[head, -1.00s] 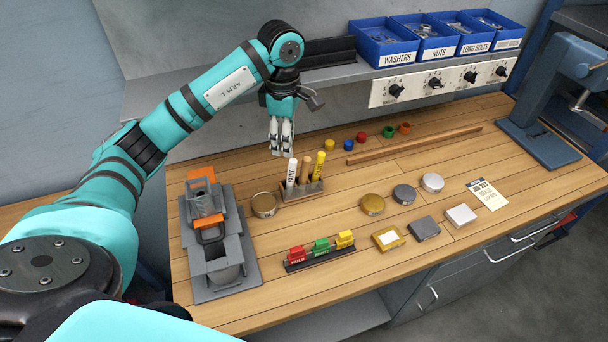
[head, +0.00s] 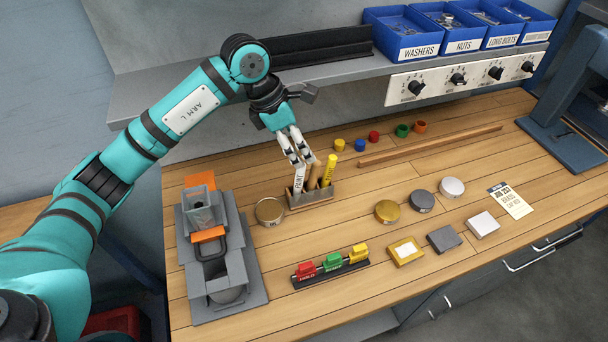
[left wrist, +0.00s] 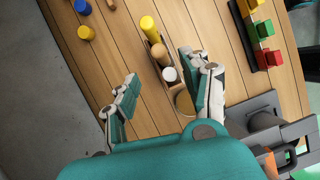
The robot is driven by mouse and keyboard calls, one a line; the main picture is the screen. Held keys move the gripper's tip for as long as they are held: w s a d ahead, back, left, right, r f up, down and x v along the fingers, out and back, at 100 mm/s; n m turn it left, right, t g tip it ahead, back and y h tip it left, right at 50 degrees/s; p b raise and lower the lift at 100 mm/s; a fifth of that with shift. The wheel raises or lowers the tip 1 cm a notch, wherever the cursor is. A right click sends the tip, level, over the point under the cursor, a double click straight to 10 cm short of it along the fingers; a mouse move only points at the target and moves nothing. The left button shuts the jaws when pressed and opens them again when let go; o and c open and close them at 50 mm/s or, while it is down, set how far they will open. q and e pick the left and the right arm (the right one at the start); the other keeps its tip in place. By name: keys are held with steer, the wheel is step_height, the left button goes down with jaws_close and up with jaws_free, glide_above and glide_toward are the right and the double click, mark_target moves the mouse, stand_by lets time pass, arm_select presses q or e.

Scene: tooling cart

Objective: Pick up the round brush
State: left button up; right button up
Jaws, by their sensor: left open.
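A small wooden holder (head: 312,203) on the bench carries three upright items in a row. They are a white paint marker (head: 298,184), a plain wooden handle (head: 314,176) that looks like the round brush, and a yellow marker (head: 329,172). Any bristles are hidden in the holder. My left gripper (head: 302,164) is open and points down at the holder, close to the white marker and the wooden handle. In the left wrist view my left gripper (left wrist: 160,65) has its fingers apart, with the wooden handle (left wrist: 160,53) and white marker (left wrist: 169,74) between them in the picture.
A round brass tin (head: 270,210) stands left of the holder, beside a grey fixture (head: 230,270). Several coloured rings and a wooden strip (head: 430,147) lie behind and right. A rack of coloured blocks (head: 332,272) is in front. A shelf edge (head: 160,98) runs behind the arm.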

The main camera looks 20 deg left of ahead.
mark_target(315, 169)
arm_select(q)
steer(key=p+x, duration=0.3)
steer(key=x, duration=0.4)
steer(key=shift+d, duration=0.25)
steer(key=shift+d+f+p, duration=0.1)
steer(key=shift+f+p, duration=0.2)
steer(key=shift+f, duration=0.25)
steer(key=shift+c, duration=1)
steer(key=c, duration=0.7)
jaws_close()
arm_select(e)
steer(key=r, duration=0.2)
steer(key=s+r, duration=0.1)
steer(key=r, duration=0.1)
steer(key=shift+d, duration=0.25)
